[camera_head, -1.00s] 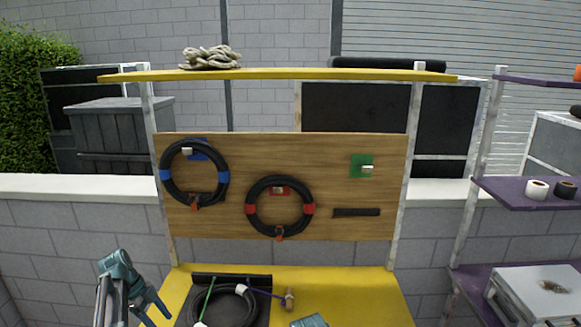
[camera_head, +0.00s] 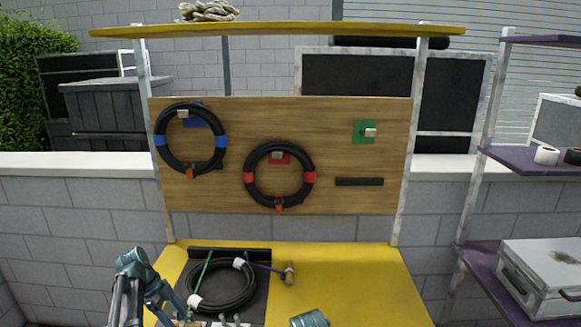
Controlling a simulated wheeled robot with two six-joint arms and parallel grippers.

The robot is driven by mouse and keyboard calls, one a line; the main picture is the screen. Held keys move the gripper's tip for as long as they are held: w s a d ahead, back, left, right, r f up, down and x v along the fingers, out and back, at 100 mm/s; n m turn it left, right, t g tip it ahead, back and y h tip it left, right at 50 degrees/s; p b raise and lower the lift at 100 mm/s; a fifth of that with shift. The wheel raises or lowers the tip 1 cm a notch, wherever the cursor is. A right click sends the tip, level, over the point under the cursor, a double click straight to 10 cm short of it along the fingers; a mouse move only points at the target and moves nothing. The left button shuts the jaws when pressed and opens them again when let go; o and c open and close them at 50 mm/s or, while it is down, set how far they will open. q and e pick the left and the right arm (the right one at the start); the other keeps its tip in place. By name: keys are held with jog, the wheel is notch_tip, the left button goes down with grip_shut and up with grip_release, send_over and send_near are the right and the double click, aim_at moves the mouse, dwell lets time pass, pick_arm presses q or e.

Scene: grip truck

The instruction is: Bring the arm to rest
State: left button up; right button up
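My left arm (camera_head: 132,265) shows as teal and grey links at the lower left. Its gripper cannot be made out at the bottom edge. A teal part of my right arm (camera_head: 310,319) shows at the bottom centre, and its gripper is below the picture. A black cable coil (camera_head: 250,290) with white bands lies on a dark tray (camera_head: 262,308) on the yellow bench, beside the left arm. A coil with blue bands (camera_head: 161,160) hangs at the board's upper left. A coil with red bands (camera_head: 250,195) hangs near its middle.
The wooden board (camera_head: 335,155) has an empty hook on a green square (camera_head: 361,125). The yellow bench (camera_head: 365,285) is clear at right. Purple shelves (camera_head: 500,160) at right hold tape rolls and a metal case (camera_head: 545,270). A rope coil (camera_head: 208,10) lies on the top shelf.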

pick_arm(q)
jog(key=w+r+p, duration=0.1)
jog(key=r+p, duration=0.1)
jog(key=w+a+r+p, duration=0.1)
jog(key=r+p, duration=0.1)
jog(key=w+r+p, duration=0.1)
jog(key=r+p, duration=0.1)
jog(key=shift+w+a+p, duration=0.1)
jog(key=shift+a+p, duration=0.15)
jog(key=shift+p, duration=0.1)
jog(key=shift+w+a, duration=0.25)
jog(key=shift+w, duration=0.15)
